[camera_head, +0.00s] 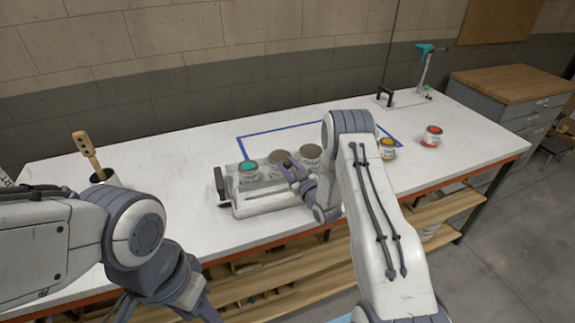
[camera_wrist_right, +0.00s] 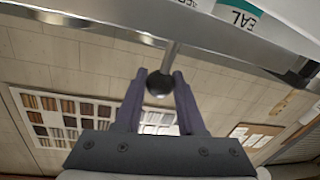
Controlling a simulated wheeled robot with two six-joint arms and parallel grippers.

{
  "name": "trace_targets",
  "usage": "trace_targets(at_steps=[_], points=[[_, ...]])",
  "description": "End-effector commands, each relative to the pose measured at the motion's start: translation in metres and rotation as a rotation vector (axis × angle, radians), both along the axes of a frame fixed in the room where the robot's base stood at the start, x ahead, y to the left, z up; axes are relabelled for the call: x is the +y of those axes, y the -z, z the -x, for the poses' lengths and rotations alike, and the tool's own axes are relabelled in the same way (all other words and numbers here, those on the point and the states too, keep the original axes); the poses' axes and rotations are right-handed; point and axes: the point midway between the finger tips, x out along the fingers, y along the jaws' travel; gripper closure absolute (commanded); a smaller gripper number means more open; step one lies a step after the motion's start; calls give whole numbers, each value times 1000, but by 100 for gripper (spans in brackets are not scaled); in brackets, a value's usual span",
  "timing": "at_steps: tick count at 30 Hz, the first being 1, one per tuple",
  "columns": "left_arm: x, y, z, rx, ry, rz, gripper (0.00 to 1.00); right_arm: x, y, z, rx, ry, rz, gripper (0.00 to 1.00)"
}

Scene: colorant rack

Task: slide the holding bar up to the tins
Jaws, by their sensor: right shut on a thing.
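A rack (camera_head: 268,205) stands on the bench with three tins in a row: a teal-topped tin (camera_head: 248,171), a middle grey tin (camera_head: 279,158) and a right grey tin (camera_head: 311,154). My right gripper (camera_head: 288,166) is at the rack's front beside the tins. In the right wrist view it is shut on a black ball knob (camera_wrist_right: 159,86) at the end of a thin rod. The rod runs up to the shiny metal holding bar (camera_wrist_right: 95,25). A tin with a teal label (camera_wrist_right: 238,14) shows just beyond the bar; any gap is unclear. My left gripper's fingertips are cut off by the lower edge.
A yellow-labelled tin (camera_head: 387,150) and a red-topped tin (camera_head: 432,137) stand on the bench to the right. Blue tape (camera_head: 262,134) marks an area behind the rack. A stand with a teal head (camera_head: 424,70) is at the back right.

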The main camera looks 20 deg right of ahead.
Motion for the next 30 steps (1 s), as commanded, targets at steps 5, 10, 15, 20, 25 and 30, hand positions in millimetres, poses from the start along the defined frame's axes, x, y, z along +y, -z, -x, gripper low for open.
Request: trace_targets(at_steps=[5, 10, 15, 20, 25, 30], points=[[0, 0, 0, 0, 0, 0, 50, 0, -1, 0, -1, 1, 0, 100], [0, 9, 0, 0, 0, 0, 50, -1, 3, -7, -3, 0, 1, 100], [0, 25, 0, 0, 1, 0, 50, -2, 3, -24, -5, 1, 1, 100], [0, 26, 0, 0, 1, 0, 50, -2, 0, -28, -2, 3, 1, 100], [0, 25, 0, 0, 1, 0, 50, -2, -1, -28, -2, 3, 0, 100], [0, 25, 0, 0, 1, 0, 50, -2, -1, -28, -1, 2, 0, 31]])
